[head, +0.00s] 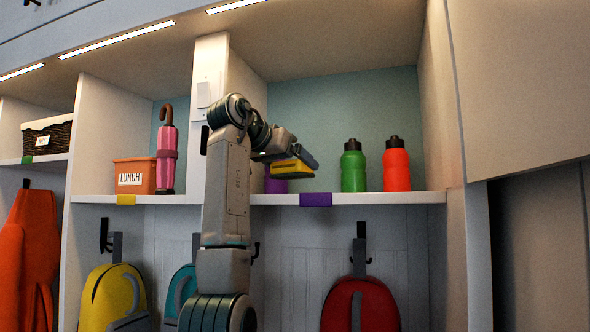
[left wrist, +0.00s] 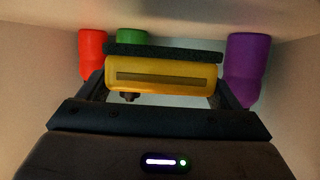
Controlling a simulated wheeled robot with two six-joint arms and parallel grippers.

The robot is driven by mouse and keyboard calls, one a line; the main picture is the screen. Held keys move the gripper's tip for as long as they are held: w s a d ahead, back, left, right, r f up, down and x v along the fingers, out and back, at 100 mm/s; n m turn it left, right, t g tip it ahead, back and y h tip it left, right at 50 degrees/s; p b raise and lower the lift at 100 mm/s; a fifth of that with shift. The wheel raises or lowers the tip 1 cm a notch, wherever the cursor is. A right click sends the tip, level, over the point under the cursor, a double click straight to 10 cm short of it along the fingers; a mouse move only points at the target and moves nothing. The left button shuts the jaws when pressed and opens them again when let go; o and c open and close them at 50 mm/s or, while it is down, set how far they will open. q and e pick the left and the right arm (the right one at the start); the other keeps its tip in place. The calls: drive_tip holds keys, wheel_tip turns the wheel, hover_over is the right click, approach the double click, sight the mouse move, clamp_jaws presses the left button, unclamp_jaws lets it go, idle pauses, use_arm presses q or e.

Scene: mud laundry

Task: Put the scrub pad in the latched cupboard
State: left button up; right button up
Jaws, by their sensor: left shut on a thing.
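My left gripper (head: 293,160) is in front of the upper shelf cubby, shut on the yellow scrub pad (head: 287,167). In the left wrist view the scrub pad (left wrist: 160,75) lies crosswise between the two fingers of my left gripper (left wrist: 160,88). It is a yellow block with a dark slot-like strip and a dark rough layer along one side. My right gripper is not in view. No latch shows, so I cannot tell which part is the latched cupboard; a large beige panel (head: 525,80) stands at the right.
A green bottle (head: 353,167), a red bottle (head: 396,165) and a partly hidden purple bottle (head: 275,185) stand on the shelf (head: 370,198). An orange lunch bin (head: 135,176) and pink umbrella (head: 166,160) stand left. Backpacks hang below, including a red one (head: 378,300).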

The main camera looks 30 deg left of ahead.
sight(290, 178)
use_arm(q)
drive_tip(key=shift+w, duration=0.3)
drive_tip(key=shift+w+r+p, duration=0.1)
drive_tip(key=shift+w+p, duration=0.4)
wheel_tip(290, 178, down, 3)
drive_tip(key=shift+f, duration=0.15)
drive_tip(key=shift+a+f, duration=0.15)
drive_tip(key=shift+f, duration=0.2)
drive_tip(key=shift+r, duration=0.1)
drive_tip(key=shift+s+d+f, duration=0.1)
drive_tip(key=shift+d+f, duration=0.1)
drive_tip(key=shift+f, duration=0.05)
drive_tip(key=o, duration=0.9)
drive_tip(key=shift+r, duration=0.1)
drive_tip(key=shift+a, duration=0.1)
